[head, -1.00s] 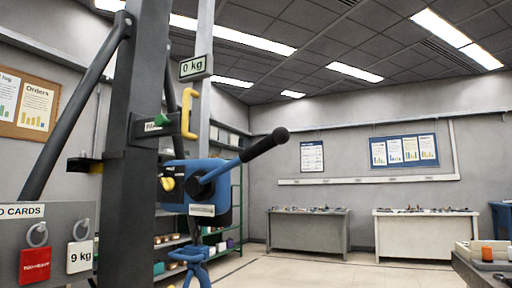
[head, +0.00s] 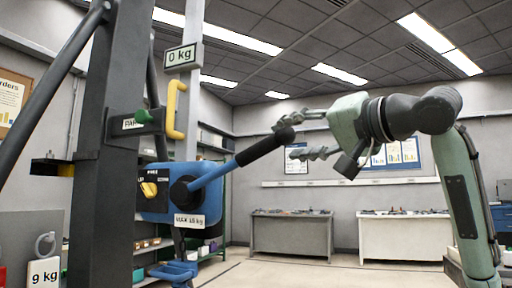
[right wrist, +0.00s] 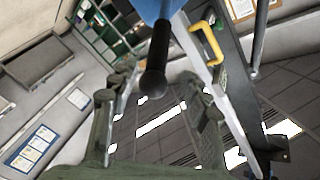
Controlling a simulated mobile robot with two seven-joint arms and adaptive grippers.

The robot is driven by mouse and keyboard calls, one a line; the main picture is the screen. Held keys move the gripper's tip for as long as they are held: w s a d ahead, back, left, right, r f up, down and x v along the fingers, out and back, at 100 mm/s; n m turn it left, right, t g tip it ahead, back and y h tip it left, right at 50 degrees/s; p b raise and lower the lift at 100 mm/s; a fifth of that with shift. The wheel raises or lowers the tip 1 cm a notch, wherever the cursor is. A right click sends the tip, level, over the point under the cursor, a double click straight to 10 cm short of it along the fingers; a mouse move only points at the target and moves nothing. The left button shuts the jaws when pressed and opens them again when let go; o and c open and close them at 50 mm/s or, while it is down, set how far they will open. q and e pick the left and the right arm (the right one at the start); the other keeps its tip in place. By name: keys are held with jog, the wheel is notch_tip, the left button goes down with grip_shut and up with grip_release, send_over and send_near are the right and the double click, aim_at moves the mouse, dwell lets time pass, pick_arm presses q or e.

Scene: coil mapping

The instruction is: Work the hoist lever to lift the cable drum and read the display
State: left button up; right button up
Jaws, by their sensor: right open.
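The blue hoist body (head: 208,207) is mounted at the dark grey post (head: 105,190). Its lever (head: 262,147) slants up to the right and ends in a black round knob. My right gripper (head: 292,139) is open, with its fingertips at the lever's knob end. In the right wrist view the lever (right wrist: 158,55) reaches between the two spread fingers, which are not closed on it. The display (head: 182,57) reads 0 kg. A yellow selector knob (head: 149,189) sits on the hoist's left part. I cannot make out the cable drum. My left gripper is out of view.
A 9 kg card (head: 44,273) hangs at lower left. Two workbenches (head: 290,236) (head: 402,238) stand at the back wall, with open floor before them.

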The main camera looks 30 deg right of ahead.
aim_at(262, 148)
jog(key=w, duration=0.2)
jog(key=shift+w+a+f, duration=0.25)
jog(key=shift+w+f, duration=0.1)
jog(key=shift+w+a+r, duration=0.1)
jog(key=shift+w, duration=0.3)
jog(key=p+x, duration=0.1)
jog(key=x, duration=0.5)
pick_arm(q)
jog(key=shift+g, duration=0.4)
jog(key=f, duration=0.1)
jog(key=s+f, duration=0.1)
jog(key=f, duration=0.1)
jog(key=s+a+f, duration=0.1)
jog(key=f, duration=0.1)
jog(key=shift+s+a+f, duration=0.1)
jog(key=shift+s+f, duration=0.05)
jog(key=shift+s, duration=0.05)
pick_arm(e)
grip_shut()
